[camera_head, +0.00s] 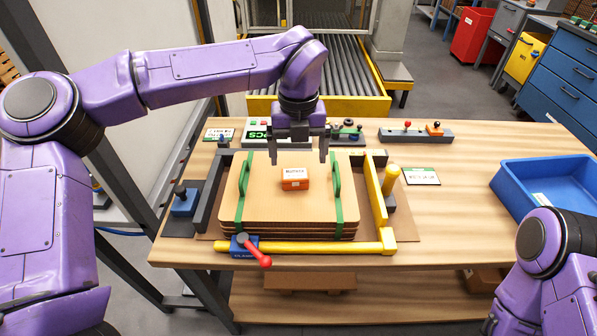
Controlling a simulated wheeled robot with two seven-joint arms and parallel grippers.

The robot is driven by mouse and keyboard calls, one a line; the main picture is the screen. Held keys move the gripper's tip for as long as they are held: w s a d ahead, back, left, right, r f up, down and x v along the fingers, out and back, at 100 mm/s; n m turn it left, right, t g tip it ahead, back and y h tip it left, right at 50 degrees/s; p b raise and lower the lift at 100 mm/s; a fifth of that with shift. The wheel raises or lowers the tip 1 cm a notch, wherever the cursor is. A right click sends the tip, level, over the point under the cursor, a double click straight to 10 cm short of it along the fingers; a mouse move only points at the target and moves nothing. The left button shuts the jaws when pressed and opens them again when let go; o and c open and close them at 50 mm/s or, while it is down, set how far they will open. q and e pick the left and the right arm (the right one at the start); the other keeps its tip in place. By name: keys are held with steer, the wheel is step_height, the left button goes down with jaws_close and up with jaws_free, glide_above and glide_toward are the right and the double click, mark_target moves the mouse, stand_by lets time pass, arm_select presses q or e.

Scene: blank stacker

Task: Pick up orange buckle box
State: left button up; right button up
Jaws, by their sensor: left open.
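The orange buckle box (295,183), a small box with a white label, lies on top of the stack of tan boards (262,210) in the middle of the table. My left gripper (299,158) is open, with its fingers pointing down. It appears just behind and above the box, with nothing between its fingers. The gap between fingertips and box is hard to judge. My right arm shows at the lower right, but its gripper is out of view.
Green straps (336,190) flank the box. A yellow bar (320,247) with a red-handled clamp (257,255) fronts the stack. A blue bin (548,181) sits at the table's right.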

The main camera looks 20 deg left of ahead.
mark_target(295, 173)
arm_select(q)
steer(key=f, duration=0.4)
steer(key=a+f+p, duration=0.1)
steer(key=f, duration=0.1)
steer(key=shift+w+f, duration=0.1)
steer(key=shift+f, duration=0.15)
steer(key=shift+d+f, duration=0.1)
steer(key=shift+f, duration=0.1)
steer(key=c, duration=1.1)
